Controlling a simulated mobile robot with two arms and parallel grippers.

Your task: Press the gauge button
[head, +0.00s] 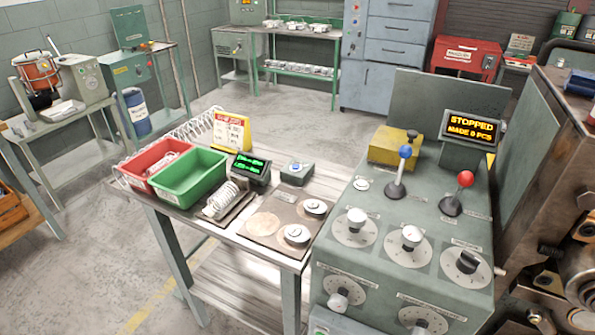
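A small grey box with a blue button (296,166) on top stands on the bench, right of the gauge display. The gauge display (250,168) is a dark box with green lit text, too small to read surely. In front of it a coil spring (224,197) rests on a dark gauge plate (237,212). Neither of my grippers is in view, and nothing touches the button.
A red bin (160,158) and a green bin (188,178) stand left on the bench. Round weights (297,233) sit on a brown mat. Right is the coiler panel (385,215) with dials, blue and red levers, and a display (471,127) reading "STOPPED MADE 0 PCS".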

